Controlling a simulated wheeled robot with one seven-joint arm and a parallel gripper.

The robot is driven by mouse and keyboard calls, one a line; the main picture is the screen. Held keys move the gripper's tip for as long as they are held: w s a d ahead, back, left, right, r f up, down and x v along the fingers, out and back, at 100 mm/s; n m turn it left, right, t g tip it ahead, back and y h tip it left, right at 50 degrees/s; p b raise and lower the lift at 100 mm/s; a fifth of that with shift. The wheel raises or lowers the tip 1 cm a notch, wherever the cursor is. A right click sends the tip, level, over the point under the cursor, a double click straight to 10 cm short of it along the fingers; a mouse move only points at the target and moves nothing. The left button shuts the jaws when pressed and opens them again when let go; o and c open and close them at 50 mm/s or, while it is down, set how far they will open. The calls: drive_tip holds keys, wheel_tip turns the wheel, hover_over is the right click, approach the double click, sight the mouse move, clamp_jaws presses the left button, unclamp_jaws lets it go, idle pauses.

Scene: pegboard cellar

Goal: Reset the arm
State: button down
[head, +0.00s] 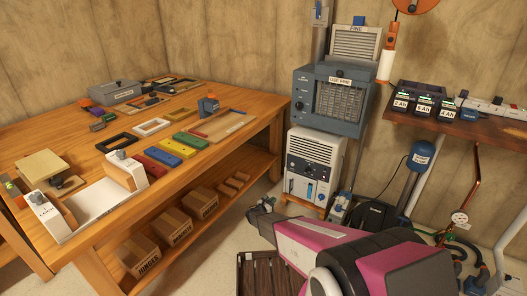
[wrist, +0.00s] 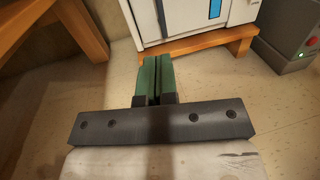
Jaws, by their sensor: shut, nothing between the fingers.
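My arm, magenta and dark grey, reaches out from the lower right in the head view. My gripper (head: 262,209) is at its far end, held in front of the white machine and to the right of the workbench. In the wrist view my gripper (wrist: 154,62) shows two green fingers side by side, touching along their length. They are shut and empty, with floor and the foot of the white machine beyond them.
A wooden workbench (head: 225,98) with frames, coloured blocks and a white tray stands at left, boxes on its lower shelf. A white machine (head: 313,167) stands ahead under a blue-grey filter unit (head: 333,97). A slatted dark crate (head: 268,272) is below my arm. A wall shelf (head: 455,122) holds chargers.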

drive_tip(key=s+d+r+m+g+y, duration=0.2)
drive_tip(key=s+d+r+m+g, duration=0.3)
drive_tip(key=s+r+m, duration=0.4)
drive_tip(key=s+d+r+m+g+y, duration=0.1)
drive_tip(key=s+d+r+m+g, duration=0.45)
drive_tip(key=s+r, duration=0.35)
drive_tip(key=s+a+r+m+y, duration=0.2)
drive_tip(key=s+r+m+y, duration=0.3)
drive_tip(key=s+r, duration=0.3)
drive_tip(key=s+a+r+m+g+y, duration=0.1)
drive_tip(key=s+a+r+m+y, duration=0.2)
drive_tip(key=s+r+m+y, duration=0.2)
drive_tip(key=s+r+m, duration=0.2)
drive_tip(key=s+r, duration=0.2)
drive_tip(key=s, duration=0.1)
drive_tip(key=shift+a+r, duration=0.15)
drive_tip(key=shift+a, duration=0.1)
drive_tip(key=shift+g, duration=0.25)
